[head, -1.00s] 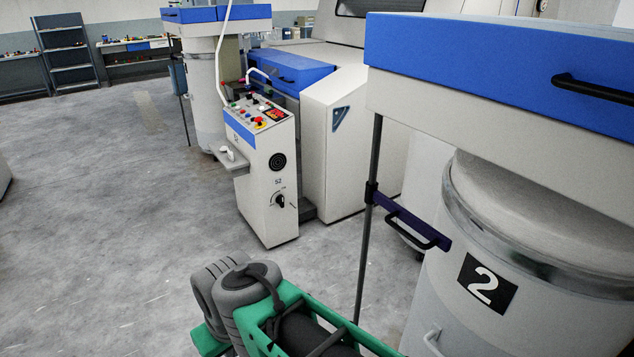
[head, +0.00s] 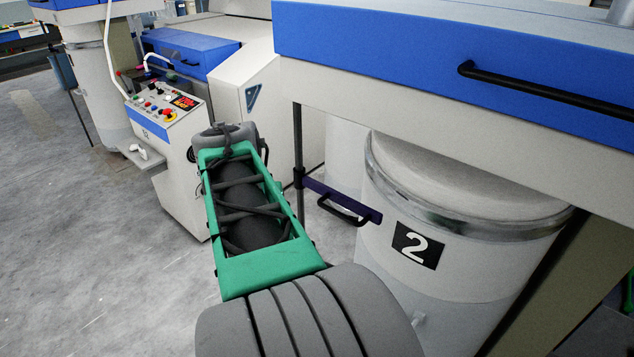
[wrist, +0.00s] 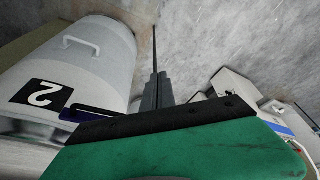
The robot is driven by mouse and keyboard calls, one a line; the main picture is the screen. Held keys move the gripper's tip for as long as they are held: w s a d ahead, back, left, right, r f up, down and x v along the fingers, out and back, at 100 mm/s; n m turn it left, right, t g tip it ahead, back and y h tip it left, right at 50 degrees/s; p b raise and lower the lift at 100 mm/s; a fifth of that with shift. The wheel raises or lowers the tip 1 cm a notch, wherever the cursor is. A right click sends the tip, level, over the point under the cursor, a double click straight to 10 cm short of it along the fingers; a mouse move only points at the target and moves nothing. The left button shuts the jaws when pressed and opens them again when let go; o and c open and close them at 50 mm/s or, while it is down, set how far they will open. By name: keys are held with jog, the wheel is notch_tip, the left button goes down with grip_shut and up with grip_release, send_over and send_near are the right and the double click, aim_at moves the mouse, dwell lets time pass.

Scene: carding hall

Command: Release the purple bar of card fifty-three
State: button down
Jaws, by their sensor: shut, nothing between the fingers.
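The purple bar (head: 326,192) juts level from a thin dark post (head: 298,150) under the blue-edged machine head. It carries a black bow handle (head: 343,212), and its right end is in front of the can marked 2 (head: 475,277). In the wrist view the bar (wrist: 92,113) shows at left, partly hidden by my green and black gripper body. My gripper's grey fingers (wrist: 157,80) are shut and empty, right of the bar and apart from its visible part. In the head view my arm hides the gripper.
A control console (head: 165,115) with coloured buttons stands behind my arm at left. The blue-edged machine head (head: 450,65) overhangs the can, with a long black handle on its front. The grey floor (head: 70,240) at left is clear.

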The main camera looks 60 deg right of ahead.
jog(key=s+d+r+m+g+p, duration=0.1)
jog(key=s+d+r+m, duration=0.35)
jog(key=d, duration=0.35)
jog(key=m+g+p, duration=0.1)
jog(key=m, duration=0.2)
send_near(352, 210)
jog(key=s+a+r, duration=0.2)
jog(key=a+r, duration=0.1)
jog(key=shift+w+a+h, duration=0.2)
jog(key=shift+w+h, duration=0.1)
jog(key=p+x, duration=0.1)
jog(key=x, duration=0.9)
jog(key=shift+a+m, duration=0.1)
jog(key=shift+m, duration=0.15)
